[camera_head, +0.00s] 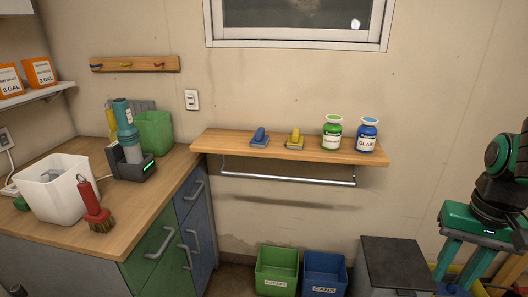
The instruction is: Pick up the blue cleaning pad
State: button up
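The blue cleaning pad (260,139) lies on the left half of the wooden wall shelf (225,141). It has a raised blue handle on a flat base. My gripper (463,274) hangs at the lower right of the view, pointing down. Its teal fingers look spread apart, and I see nothing held between them. It is well to the right of the shelf and nearer to me, far from the pad. The fingertips are partly unclear against the things behind them.
A yellow pad (295,140) sits just right of the blue one, then a green-labelled jar (332,134) and a blue jar (367,136). A metal rail (287,179) runs below the shelf. Green (277,271) and blue bins (324,274) and a dark box (396,265) stand low.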

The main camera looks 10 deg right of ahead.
aim_at(260, 140)
jog(key=k, duration=0.6)
jog(key=u, duration=0.45)
jog(key=i, duration=1.55)
jog(key=z, duration=0.35)
